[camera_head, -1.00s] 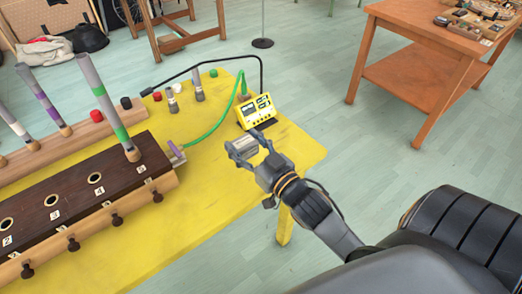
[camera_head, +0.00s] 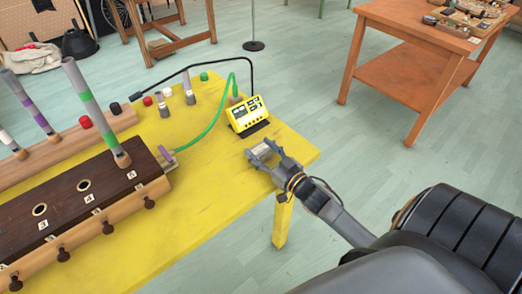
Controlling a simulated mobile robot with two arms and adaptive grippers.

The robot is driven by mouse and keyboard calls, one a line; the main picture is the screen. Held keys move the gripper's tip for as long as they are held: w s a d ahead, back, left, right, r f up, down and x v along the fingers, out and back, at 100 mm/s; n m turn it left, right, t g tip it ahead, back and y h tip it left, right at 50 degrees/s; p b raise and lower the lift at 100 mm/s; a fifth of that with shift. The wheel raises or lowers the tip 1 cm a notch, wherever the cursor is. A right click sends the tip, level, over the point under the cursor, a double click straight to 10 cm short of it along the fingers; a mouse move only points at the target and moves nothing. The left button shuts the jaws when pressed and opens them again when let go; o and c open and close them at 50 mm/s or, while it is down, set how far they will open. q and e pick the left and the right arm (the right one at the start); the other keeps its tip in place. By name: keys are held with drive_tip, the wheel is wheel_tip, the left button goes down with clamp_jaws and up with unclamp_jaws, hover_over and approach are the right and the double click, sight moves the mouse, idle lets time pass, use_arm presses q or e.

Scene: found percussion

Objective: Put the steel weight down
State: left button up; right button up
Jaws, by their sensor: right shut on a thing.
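My right gripper (camera_head: 264,153) is over the right end of the yellow table (camera_head: 213,195), close in front of the yellow device. Its fingers are closed around a small grey metal block, the steel weight (camera_head: 261,149), which is partly hidden by the fingers. I cannot tell whether the weight touches the tabletop. My left gripper is not in view.
A yellow device (camera_head: 246,115) with a green cable (camera_head: 208,128) stands just behind the gripper. A dark wooden block (camera_head: 75,194) with numbered holes and a striped rod (camera_head: 91,104) fills the table's left. The yellow surface between is clear. A wooden table (camera_head: 408,62) stands back right.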

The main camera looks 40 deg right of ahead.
drive_tip(key=o, duration=1.4)
drive_tip(key=s, duration=0.8)
drive_tip(key=s+d, duration=0.1)
drive_tip(key=s, duration=0.3)
drive_tip(key=shift+r, duration=0.1)
